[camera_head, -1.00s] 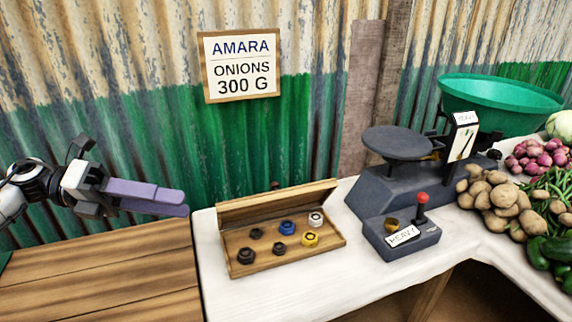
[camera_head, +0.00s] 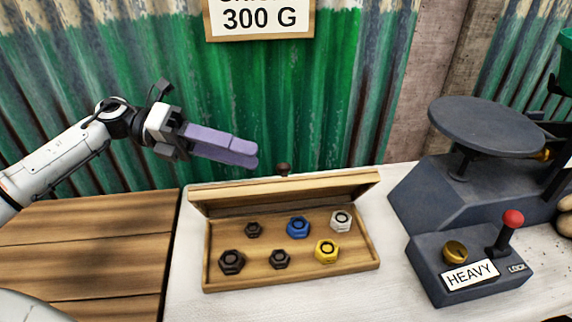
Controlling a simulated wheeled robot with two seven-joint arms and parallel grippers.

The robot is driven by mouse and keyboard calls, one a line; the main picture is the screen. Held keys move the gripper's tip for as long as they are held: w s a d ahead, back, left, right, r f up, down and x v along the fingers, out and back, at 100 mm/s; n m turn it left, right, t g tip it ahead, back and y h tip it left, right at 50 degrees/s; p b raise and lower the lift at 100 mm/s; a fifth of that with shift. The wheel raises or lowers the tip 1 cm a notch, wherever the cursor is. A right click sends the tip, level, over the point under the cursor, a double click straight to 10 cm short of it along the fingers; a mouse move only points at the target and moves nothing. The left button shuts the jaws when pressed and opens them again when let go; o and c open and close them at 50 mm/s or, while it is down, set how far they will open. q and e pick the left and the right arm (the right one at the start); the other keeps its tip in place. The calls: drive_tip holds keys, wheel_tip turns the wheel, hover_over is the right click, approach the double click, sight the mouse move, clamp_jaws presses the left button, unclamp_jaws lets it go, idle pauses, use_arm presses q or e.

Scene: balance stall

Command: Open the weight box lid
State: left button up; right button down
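The wooden weight box (camera_head: 300,283) sits on the white table. Its lid (camera_head: 285,190) stands raised along the back edge, with a dark knob (camera_head: 283,169) at its top. Inside lie several hexagonal weights: a blue one (camera_head: 298,227), a white one (camera_head: 341,220), a yellow one (camera_head: 327,250) and dark ones (camera_head: 232,262). My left gripper (camera_head: 257,157) hovers behind and above the lid's left half, apart from it. Its lilac fingers look close together and overlap in this view, so I cannot tell whether they are shut. Nothing shows between them. My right gripper is not in view.
A balance scale with a dark round pan (camera_head: 488,125) stands at the right. In front is its base with a red-knobbed lever (camera_head: 512,220) and a HEAVY label (camera_head: 470,275). A brown wooden surface (camera_head: 80,250) lies at the left. A corrugated wall rises behind.

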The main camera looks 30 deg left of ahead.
sight(283, 164)
use_arm(q)
drive_tip(key=x, duration=0.8)
drive_tip(key=shift+a, duration=0.1)
drive_tip(key=shift+c, duration=0.3)
clamp_jaws()
